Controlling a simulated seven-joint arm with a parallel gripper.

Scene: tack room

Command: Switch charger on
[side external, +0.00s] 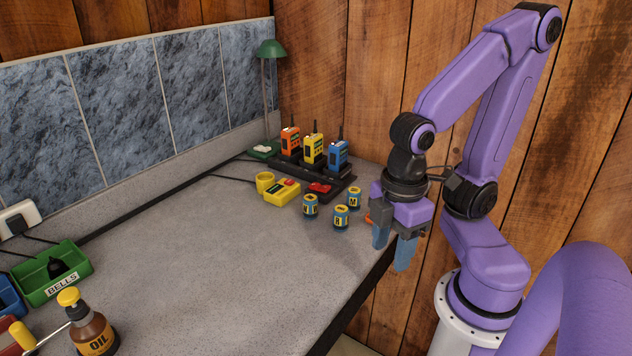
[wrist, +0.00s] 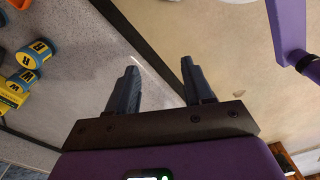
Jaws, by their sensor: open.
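The charger (side external: 314,178) is a long black base at the back of the bench, with an orange radio (side external: 290,141), a yellow radio (side external: 312,149) and a blue radio (side external: 338,155) standing in it. A red switch (side external: 320,187) lies on its front right part; I cannot tell its position. My gripper (side external: 393,250) is open and empty, pointing down near the bench's right edge, apart from the charger and to its right. In the wrist view its two fingers (wrist: 159,66) are spread with nothing between them. The charger's switch is not clear in that view.
Several blue-yellow lettered cans (side external: 341,217) stand between charger and gripper; some show in the wrist view (wrist: 37,53). A yellow box with a red top (side external: 279,196) and a green lamp (side external: 270,50) are nearby. An oil bottle (side external: 92,331) and green tray (side external: 75,283) stand front left. The middle bench is clear.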

